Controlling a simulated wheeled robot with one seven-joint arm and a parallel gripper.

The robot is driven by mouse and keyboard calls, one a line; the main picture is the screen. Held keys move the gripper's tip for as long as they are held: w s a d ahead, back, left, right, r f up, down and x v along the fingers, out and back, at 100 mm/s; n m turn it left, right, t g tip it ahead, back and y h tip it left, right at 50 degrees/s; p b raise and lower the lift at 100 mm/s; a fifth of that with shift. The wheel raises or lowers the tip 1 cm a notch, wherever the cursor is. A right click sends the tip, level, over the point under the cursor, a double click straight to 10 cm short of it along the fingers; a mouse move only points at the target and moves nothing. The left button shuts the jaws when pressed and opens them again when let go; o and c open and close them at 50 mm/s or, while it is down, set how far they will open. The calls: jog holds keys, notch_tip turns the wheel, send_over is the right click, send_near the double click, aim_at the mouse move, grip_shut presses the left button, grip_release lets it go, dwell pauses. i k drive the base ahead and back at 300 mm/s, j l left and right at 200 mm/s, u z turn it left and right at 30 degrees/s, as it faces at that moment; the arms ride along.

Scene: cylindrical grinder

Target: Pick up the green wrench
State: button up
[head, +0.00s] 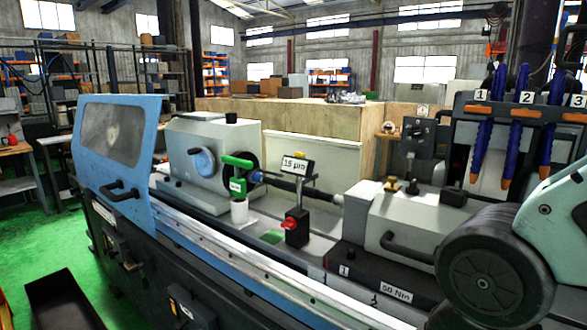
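No thing in view is clearly a green wrench. A bright green bar-shaped piece (237,161) sits at the workhead's chuck, at the left end of the workpiece. I cannot tell whether it is the wrench. A small green block or label (237,186) shows just below it, above a white cylinder (239,211). A flat green patch (272,237) lies low on the machine bed and is too small to identify. My gripper is not in view.
The grinder has a blue guard door (118,135) at left, a "15 µm" gauge (296,166) on a stand with a red knob, and a tailstock (415,220) marked "50 Nm". Blue hoses (515,120) hang at right. A dark open bin (62,300) stands on the green floor.

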aim_at(237, 185)
jog(key=z, duration=0.5)
jog(key=i+j+z, duration=0.1)
jog(key=j, duration=0.4)
jog(key=i+j, duration=0.2)
jog(key=j, duration=0.35)
jog(key=i+j+z, duration=0.15)
jog(key=j, duration=0.4)
jog(key=i+j+z, duration=0.1)
jog(key=j, duration=0.45)
jog(key=i+j, duration=0.1)
jog(key=j, duration=0.45)
jog(key=i+j+z, duration=0.15)
jog(key=j, duration=0.4)
jog(key=k, duration=0.1)
